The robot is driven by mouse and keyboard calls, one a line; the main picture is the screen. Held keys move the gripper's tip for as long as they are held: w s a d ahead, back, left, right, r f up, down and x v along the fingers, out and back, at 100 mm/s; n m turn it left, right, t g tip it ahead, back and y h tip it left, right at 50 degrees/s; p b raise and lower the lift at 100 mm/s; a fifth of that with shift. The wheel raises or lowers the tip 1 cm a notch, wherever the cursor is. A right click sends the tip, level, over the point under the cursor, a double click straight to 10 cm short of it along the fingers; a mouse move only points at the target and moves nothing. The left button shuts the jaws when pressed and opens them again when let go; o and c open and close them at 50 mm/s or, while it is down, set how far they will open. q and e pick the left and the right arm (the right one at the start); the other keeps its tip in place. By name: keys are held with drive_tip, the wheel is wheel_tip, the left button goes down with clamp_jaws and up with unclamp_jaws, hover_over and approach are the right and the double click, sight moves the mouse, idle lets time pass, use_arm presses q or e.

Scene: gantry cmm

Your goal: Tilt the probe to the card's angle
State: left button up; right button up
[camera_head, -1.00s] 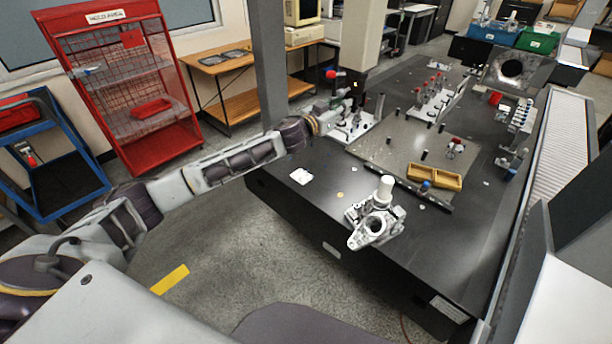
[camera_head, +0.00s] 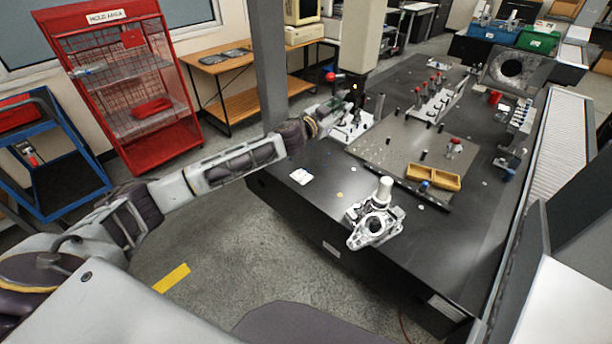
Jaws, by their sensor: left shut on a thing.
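My left gripper (camera_head: 338,107) is small and partly hidden there, shut on the probe. The dark probe (camera_head: 357,92) hangs at the lower end of the grey gantry column (camera_head: 362,40). A red ball-shaped knob (camera_head: 330,77) shows just above the gripper. The probe's exact tilt is too small to read. My right gripper is not in view.
A grey cast part with a white cylinder (camera_head: 376,224) sits at the table's (camera_head: 300,205) near edge. A grey pillar (camera_head: 269,60) stands behind my arm.

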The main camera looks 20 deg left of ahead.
use_arm(q)
drive_tip(key=shift+f+m, duration=0.1)
drive_tip(key=shift+m, duration=0.7)
drive_tip(key=o, duration=0.7)
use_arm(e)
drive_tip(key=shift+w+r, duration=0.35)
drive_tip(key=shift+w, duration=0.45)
